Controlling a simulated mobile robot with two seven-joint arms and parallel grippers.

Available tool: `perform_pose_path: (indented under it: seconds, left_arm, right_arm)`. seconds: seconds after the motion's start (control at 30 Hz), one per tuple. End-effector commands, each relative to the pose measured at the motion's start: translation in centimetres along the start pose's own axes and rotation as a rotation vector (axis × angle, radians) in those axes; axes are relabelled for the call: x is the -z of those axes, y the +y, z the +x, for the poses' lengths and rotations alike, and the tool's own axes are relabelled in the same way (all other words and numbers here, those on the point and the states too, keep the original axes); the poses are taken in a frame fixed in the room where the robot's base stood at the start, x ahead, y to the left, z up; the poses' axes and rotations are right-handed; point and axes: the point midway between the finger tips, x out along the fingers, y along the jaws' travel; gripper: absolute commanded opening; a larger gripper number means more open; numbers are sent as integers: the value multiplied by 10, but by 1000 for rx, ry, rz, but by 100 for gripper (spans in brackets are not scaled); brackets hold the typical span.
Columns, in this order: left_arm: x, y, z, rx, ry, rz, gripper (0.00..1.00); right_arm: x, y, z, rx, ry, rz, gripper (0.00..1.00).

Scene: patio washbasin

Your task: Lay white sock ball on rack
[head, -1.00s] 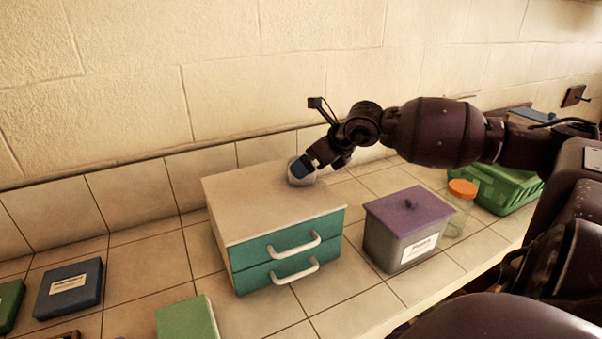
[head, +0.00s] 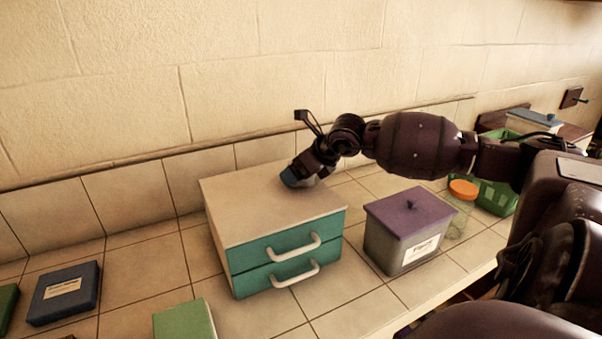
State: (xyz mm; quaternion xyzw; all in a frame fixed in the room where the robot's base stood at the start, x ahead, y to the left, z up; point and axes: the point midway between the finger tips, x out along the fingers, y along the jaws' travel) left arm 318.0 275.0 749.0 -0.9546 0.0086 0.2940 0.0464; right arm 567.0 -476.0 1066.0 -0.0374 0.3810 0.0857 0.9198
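The white sock ball (head: 308,181) shows only as a small pale patch on top of the teal-and-white drawer unit (head: 262,206), near its back right. My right gripper (head: 293,178) comes in from the right and points down at the ball. My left gripper is not in view. I cannot make out a rack in this view.
Right of the drawer unit stand a grey bin with a purple lid (head: 408,229), a jar with an orange lid (head: 459,209) and a green crate (head: 494,196). Blue (head: 65,292) and green (head: 185,320) boxes lie at left. Tiles between them are clear.

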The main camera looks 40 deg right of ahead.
Motion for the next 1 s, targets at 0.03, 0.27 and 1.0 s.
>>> perform_pose_path:
  seconds: [0.03,0.27,1.0]
  left_arm:
    - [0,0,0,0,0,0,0]
    - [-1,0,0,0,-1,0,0]
    - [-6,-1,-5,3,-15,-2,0]
  right_arm:
    - [0,0,0,0,0,0,64]
    - [0,0,-1,0,0,0,60]
    - [-103,-1,-104,2,-4,-2,60]
